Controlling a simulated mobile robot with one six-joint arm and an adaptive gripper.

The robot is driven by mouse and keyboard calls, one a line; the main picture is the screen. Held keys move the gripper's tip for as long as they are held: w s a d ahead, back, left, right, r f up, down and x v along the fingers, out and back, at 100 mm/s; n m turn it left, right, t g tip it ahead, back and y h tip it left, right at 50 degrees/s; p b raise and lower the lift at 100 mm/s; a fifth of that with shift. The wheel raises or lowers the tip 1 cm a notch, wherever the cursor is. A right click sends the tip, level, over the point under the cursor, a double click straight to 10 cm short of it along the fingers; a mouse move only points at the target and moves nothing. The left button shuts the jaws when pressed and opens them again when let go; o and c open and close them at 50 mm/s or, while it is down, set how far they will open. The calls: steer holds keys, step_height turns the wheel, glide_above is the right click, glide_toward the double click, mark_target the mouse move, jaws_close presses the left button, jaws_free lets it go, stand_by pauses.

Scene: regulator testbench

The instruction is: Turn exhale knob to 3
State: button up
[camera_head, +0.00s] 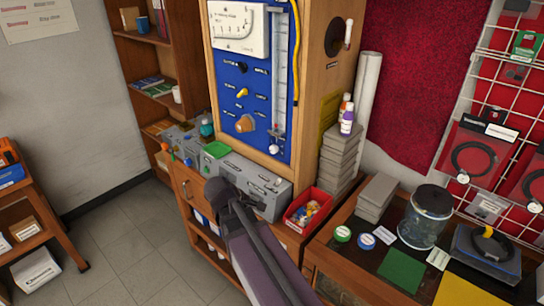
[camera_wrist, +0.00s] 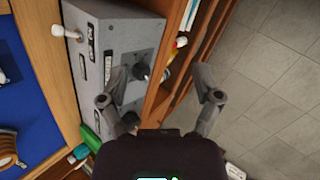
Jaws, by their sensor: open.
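A grey box (camera_head: 250,182) stands on the wooden bench below the blue panel. In the wrist view the grey box (camera_wrist: 112,50) fills the upper left. It carries a black knob (camera_wrist: 141,71) and a second dark knob partly behind my left finger. My gripper (camera_wrist: 160,97) is open and empty, its fingers wide apart, with the black knob beyond them nearer the left finger. In the head view my dark wrist hides the fingers and part of the box. The blue panel has a tan knob (camera_head: 245,123). The labels are too small to read, so I cannot tell which knob is exhale.
A red bin (camera_head: 306,208) of small parts sits right of the grey box. Grey stacked blocks (camera_head: 338,160) with bottles on top stand behind it. A clear jar (camera_head: 425,218) stands on the right bench. The tiled floor (camera_head: 120,240) at left is clear.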

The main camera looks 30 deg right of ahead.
steer(key=w+d+r+n+t+h+b, duration=0.2)
steer(key=w+d+r+n+h+b, duration=0.1)
steer(key=w+n+h, duration=0.25)
steer(key=n+t+h+b, duration=0.3)
steer(key=n+h, duration=0.1)
steer(key=n, duration=0.5)
glide_toward(272, 151)
steer(key=v, duration=0.4)
steer(key=shift+d+f+m, duration=0.1)
steer(key=shift+d+m, duration=0.1)
steer(key=shift+m, duration=0.05)
steer(key=shift+w+d, duration=0.1)
steer(key=shift+x, duration=6.85)
jaws_close()
